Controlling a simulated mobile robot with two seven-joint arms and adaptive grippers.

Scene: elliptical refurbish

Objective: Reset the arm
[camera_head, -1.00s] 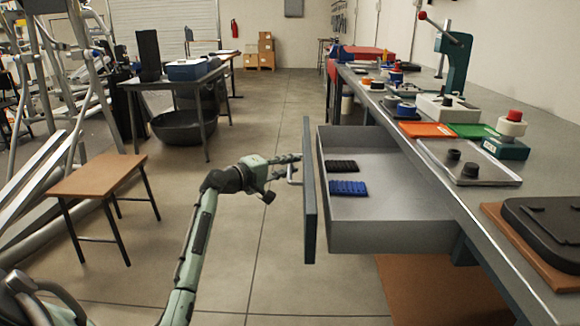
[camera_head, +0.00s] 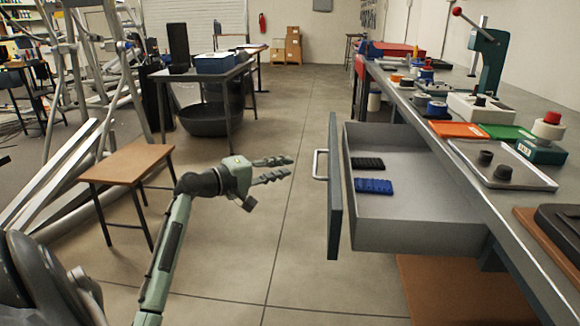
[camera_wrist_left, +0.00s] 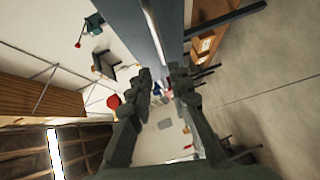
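My left arm reaches in from the lower left of the head view. Its gripper (camera_head: 283,168) is open and empty, in the air to the left of the open drawer (camera_head: 425,232). A clear gap lies between its fingertips and the drawer's handle (camera_head: 318,165). In the left wrist view the two fingers (camera_wrist_left: 162,80) stand apart with nothing between them. The drawer's handle (camera_wrist_left: 152,30) shows at the top of that view, beyond the fingers. My right gripper is not seen.
The pulled-out drawer holds a black block tray (camera_head: 367,163) and a blue one (camera_head: 374,186). The workbench (camera_head: 455,165) at right carries several parts. A small brown table (camera_head: 128,163) stands at left. The floor between is free.

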